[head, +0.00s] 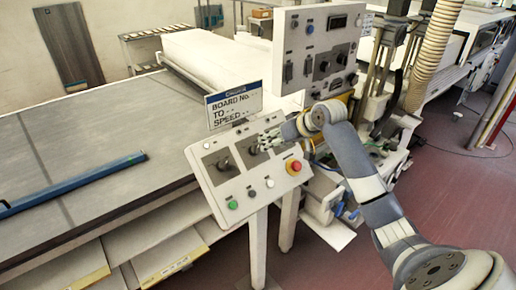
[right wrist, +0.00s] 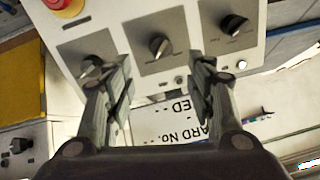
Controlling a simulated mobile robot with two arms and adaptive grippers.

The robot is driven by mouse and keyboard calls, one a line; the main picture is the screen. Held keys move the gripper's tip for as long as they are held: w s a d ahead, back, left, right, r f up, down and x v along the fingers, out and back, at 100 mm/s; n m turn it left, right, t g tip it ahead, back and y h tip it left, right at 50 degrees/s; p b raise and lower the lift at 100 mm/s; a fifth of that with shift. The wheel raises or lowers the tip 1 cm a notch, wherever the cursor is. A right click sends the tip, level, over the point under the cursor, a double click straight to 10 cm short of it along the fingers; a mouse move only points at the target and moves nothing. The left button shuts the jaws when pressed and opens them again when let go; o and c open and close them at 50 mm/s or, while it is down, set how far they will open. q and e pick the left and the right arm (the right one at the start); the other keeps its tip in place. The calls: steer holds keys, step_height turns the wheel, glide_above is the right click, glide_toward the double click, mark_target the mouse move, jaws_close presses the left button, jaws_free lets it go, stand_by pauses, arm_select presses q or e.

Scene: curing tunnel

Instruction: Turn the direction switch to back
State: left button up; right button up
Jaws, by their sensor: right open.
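A slanted control panel (head: 205,192) carries a row of dark rotary knobs: a left knob (head: 222,164), a middle knob (head: 252,149) and one largely hidden behind my right gripper (head: 266,144). In the right wrist view the three knobs show upside down: one at the left (right wrist: 90,68), one in the middle (right wrist: 159,46) and one at the right (right wrist: 235,25). My right gripper (right wrist: 160,82) is open and empty, its fingers either side of the middle knob's line; contact is not visible. The labels are too small to tell which knob is the direction switch. My left gripper is not in view.
The panel has a red emergency button (head: 293,166) and green, black and white buttons below the knobs. A board sign (head: 234,105) stands behind its top edge. A taller control box (head: 318,50) rises behind. A long table (head: 90,130) with a blue bar (head: 75,184) lies left.

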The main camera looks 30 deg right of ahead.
mark_target(257, 148)
steer(key=p+x, duration=0.3)
steer(key=x, duration=0.7)
steer(key=shift+w+a+f, duration=0.1)
steer(key=shift+w+f, duration=0.1)
steer(key=shift+w, duration=0.1)
steer(key=c, duration=1.1)
